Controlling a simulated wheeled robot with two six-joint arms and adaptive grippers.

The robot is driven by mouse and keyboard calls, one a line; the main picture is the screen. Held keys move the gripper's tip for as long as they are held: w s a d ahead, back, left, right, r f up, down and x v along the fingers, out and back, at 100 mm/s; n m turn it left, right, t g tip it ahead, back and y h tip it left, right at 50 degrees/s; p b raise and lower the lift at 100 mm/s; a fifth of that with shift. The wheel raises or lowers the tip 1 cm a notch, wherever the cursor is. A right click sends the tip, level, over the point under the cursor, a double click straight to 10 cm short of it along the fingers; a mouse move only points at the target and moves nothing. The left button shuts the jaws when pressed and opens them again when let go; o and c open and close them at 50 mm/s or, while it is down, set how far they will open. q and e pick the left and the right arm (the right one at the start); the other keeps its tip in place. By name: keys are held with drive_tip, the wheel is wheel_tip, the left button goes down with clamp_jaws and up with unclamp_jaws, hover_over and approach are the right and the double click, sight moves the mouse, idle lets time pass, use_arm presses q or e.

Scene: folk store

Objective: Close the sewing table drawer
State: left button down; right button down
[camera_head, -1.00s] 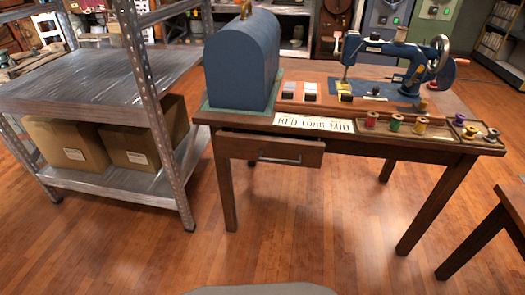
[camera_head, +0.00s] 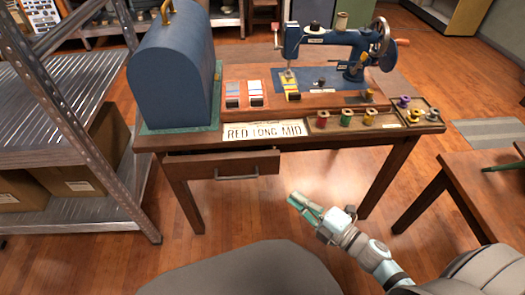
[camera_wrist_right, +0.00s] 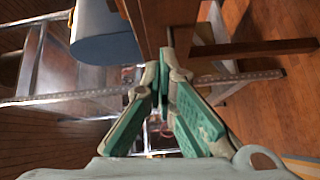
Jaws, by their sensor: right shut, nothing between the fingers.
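The sewing table (camera_head: 395,150) is brown wood and stands ahead of me. Its drawer (camera_head: 222,166) is under the left part of the top and sticks out a little towards me, with a metal handle (camera_head: 237,177) on its front. My right gripper (camera_head: 297,202) is shut and empty, in front of the table, lower and to the right of the drawer, apart from it. In the right wrist view its green-padded fingers (camera_wrist_right: 166,62) meet at the tips, with brown wood of the table beyond them. My left gripper is not in view.
On the table stand a blue domed case (camera_head: 172,75), a blue sewing machine (camera_head: 335,45), thread spools (camera_head: 347,118) and a sign reading RED LONG MID (camera_head: 263,132). A metal shelf (camera_head: 110,155) is close on the left. Another wooden table (camera_head: 480,180) stands at right.

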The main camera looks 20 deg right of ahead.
wheel_tip(320, 180, up, 2)
drive_tip(key=a+n+y, duration=0.2)
approach(250, 158)
drive_tip(key=a, duration=0.3)
use_arm(q)
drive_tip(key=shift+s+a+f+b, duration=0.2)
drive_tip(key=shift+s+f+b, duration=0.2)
drive_tip(key=shift+b, duration=0.2)
use_arm(e)
drive_tip(key=shift+g, duration=0.3)
drive_tip(key=w, duration=0.4)
drive_tip(key=shift+d+r, duration=0.15)
drive_tip(key=shift+d, duration=0.1)
